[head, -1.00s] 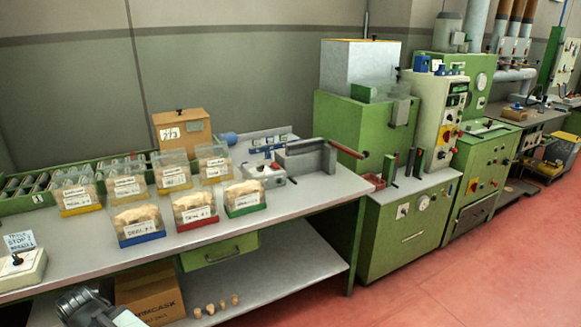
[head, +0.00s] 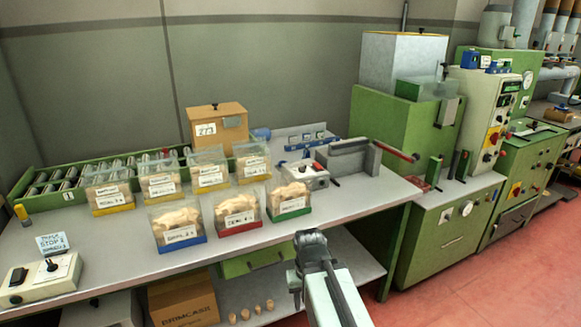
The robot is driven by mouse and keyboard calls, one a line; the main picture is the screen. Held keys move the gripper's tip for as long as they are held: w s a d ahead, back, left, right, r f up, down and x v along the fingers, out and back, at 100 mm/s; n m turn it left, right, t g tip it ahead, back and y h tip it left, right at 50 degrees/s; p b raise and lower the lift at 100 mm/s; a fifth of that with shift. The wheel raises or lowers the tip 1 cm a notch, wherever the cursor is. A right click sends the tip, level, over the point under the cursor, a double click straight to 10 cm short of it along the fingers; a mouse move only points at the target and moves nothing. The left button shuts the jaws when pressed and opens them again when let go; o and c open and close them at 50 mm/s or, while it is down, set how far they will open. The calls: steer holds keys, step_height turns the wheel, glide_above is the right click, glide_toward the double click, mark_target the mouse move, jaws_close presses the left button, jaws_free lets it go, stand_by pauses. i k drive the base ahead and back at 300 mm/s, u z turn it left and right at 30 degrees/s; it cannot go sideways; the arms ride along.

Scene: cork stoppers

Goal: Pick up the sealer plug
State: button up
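I cannot tell for sure which thing is the sealer plug. Several small tan stopper-like pieces (head: 245,314) stand in a row on the lower shelf under the bench, right of a cardboard box. A small yellow-and-grey upright piece (head: 21,213) stands at the bench's far left. My gripper (head: 312,258) is at the lower middle, in front of the bench edge and to the right of the tan pieces, apart from them. My arm hides part of the shelf. The fingertips are too unclear to show whether they are open or shut, and I see nothing held.
Clear bags of corks with coloured bases (head: 240,212) stand in two rows on the grey bench (head: 350,205). A control box (head: 40,281) with a sign is at left. The cardboard box (head: 183,302) sits below. Green machines (head: 440,235) stand at right; the red floor is free.

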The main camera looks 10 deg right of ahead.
mark_target(307, 156)
steer(key=z, duration=0.15)
steer(key=i, duration=0.55)
steer(key=u, duration=0.2)
steer(key=k, duration=0.55)
steer(key=z, duration=1.75)
steer(key=i, duration=1.2)
steer(key=u, duration=1.4)
